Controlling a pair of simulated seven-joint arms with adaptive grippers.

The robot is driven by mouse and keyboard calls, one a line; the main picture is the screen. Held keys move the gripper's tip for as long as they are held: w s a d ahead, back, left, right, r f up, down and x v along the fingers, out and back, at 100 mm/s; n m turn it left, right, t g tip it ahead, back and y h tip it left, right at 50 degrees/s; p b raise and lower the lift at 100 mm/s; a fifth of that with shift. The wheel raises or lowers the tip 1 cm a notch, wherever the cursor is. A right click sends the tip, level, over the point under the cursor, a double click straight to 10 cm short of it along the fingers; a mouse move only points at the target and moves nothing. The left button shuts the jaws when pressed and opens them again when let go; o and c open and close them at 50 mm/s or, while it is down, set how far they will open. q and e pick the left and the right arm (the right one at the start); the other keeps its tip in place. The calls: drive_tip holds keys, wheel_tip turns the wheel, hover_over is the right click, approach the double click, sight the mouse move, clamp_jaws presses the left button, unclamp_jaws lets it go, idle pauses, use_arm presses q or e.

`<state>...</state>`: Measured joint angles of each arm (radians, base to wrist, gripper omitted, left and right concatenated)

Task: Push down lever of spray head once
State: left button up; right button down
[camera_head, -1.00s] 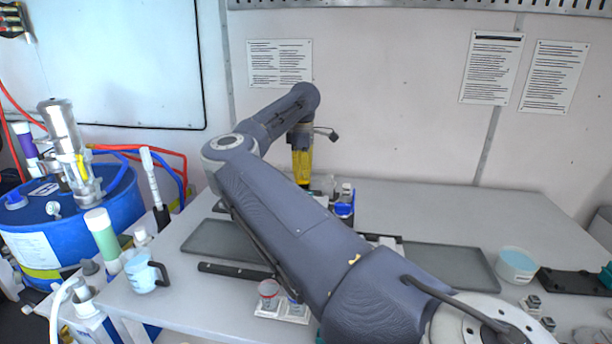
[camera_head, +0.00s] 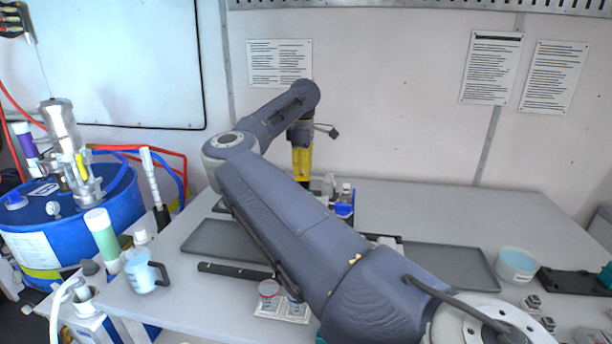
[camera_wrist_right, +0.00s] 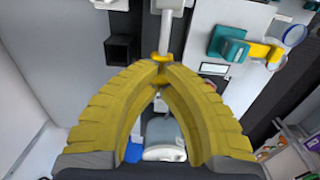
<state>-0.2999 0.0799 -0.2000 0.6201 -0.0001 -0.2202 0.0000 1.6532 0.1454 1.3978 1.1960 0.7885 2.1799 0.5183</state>
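My right gripper (camera_head: 302,176) hangs down over the back of the bench, partly hidden by my own arm. In the right wrist view its yellow fingers (camera_wrist_right: 160,70) meet at the tips, with nothing clearly held. A small pale bottle-like thing (camera_head: 331,185), perhaps the spray head, stands just right of the fingers. Its lever cannot be made out. A blue holder with small bottles (camera_head: 345,207) is beside it. A grey-white rounded part (camera_wrist_right: 164,138) shows between the fingers in the wrist view; I cannot tell if they touch it. My left gripper is out of view.
Dark trays (camera_head: 450,264) lie on the bench (camera_head: 430,205). A measuring jug (camera_head: 145,275) and a blue drum (camera_head: 40,236) are at the left, and a tub (camera_head: 516,264) is at the right. The back right of the bench is clear.

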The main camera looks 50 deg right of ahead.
drive_tip(key=shift+r, duration=2.8)
